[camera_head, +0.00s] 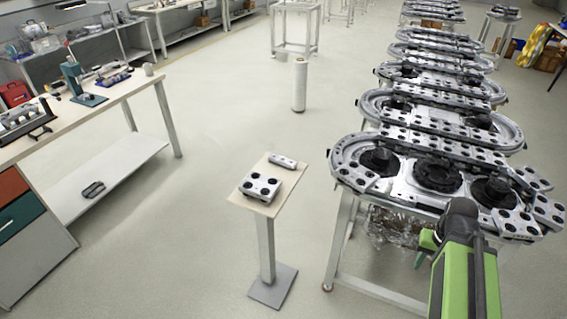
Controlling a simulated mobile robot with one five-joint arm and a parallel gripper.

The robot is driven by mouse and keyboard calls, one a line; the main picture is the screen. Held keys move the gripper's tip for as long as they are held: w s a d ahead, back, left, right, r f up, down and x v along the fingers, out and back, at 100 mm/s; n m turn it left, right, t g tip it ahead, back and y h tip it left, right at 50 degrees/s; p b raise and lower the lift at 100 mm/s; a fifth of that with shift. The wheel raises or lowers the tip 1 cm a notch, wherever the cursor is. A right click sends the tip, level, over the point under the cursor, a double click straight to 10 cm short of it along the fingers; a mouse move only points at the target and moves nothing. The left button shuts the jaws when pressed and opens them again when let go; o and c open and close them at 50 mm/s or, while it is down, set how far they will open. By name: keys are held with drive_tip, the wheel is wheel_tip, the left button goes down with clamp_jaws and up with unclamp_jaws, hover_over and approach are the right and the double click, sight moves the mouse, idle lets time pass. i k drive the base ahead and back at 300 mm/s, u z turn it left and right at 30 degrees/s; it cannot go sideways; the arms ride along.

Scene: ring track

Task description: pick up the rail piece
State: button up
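A small silver bar-shaped piece (283,160), which looks like the rail piece, lies at the back edge of a small pedestal table (286,188). A silver block with several dark round spots (262,186) sits in front of it on the same top. My arm is at the lower right, in front of the ring track. Only green finger-like parts of my gripper (424,250) show at its left side. They are well right of the pedestal, apart from the small piece. The arm hides most of my gripper, so its opening cannot be told.
Silver ring tracks (437,150) stand in a row on frames along the right. A workbench (120,92) with tools fills the left. A white roll (299,86) stands on the floor behind the pedestal. Open floor lies between bench and pedestal.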

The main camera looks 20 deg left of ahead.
sight(282, 161)
drive_tip(key=z, duration=0.15)
drive_tip(key=k, duration=0.45)
drive_tip(key=u, duration=1.25)
drive_tip(key=i, duration=1.25)
drive_tip(key=u, duration=1.05)
drive_tip(key=i, duration=0.7)
drive_tip(key=u, duration=0.25)
